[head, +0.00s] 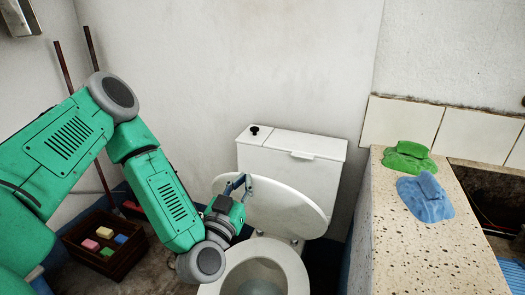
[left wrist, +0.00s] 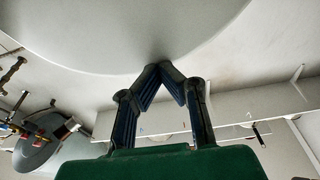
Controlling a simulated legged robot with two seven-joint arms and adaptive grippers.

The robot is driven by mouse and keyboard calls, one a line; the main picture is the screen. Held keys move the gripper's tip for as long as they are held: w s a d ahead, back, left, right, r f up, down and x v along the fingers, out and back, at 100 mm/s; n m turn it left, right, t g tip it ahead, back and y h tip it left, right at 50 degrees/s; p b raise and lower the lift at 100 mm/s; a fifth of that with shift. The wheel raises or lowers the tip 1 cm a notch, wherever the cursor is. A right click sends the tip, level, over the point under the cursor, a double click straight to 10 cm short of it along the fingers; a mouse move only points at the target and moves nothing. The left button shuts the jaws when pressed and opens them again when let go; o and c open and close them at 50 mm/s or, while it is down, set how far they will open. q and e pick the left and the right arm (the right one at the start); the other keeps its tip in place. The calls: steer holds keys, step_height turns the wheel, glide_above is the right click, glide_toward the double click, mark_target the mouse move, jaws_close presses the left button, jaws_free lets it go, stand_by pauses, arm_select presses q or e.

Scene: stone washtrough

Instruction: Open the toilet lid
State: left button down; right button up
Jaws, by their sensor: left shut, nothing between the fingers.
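The toilet lid (head: 288,208) is white and stands raised, tilted up in front of the white cistern (head: 300,160). Below it is the toilet bowl (head: 292,262), its round opening uncovered. My left gripper (head: 240,184) is at the lid's upper left part, shut and empty. In the left wrist view the lid (left wrist: 130,30) fills the upper part as a broad pale curve. There the closed fingertips of my left gripper (left wrist: 161,68) lie right by the lid's surface; I cannot tell whether they touch. My right gripper is not in view.
A speckled stone counter (head: 390,230) on the right holds a green cloth (head: 408,158) and a blue cloth (head: 425,198). A dark crate (head: 128,262) with coloured blocks stands on the floor at left. Two poles lean on the wall behind my left arm.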

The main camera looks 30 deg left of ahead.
arm_select(q)
steer(key=x, duration=0.4)
steer(key=d+x, duration=0.1)
steer(key=x, duration=0.2)
steer(key=shift+d+r, duration=0.1)
steer(key=shift+r, duration=0.15)
steer(key=f+x, duration=0.1)
steer(key=x, duration=0.5)
steer(key=shift+a+r+b, duration=0.3)
steer(key=shift+b, duration=0.05)
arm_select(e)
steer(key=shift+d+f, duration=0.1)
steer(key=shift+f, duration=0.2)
arm_select(q)
steer(key=shift+d+r, duration=0.1)
steer(key=shift+d, duration=0.2)
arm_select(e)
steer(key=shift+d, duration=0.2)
arm_select(q)
steer(key=w+a+r+g+p, duration=0.1)
steer(key=w+a+g+p, duration=0.2)
steer(key=w, duration=1)
steer(key=shift+a+r+h+p, duration=0.25)
steer(key=shift+h+p, duration=0.15)
steer(key=shift+p, duration=0.15)
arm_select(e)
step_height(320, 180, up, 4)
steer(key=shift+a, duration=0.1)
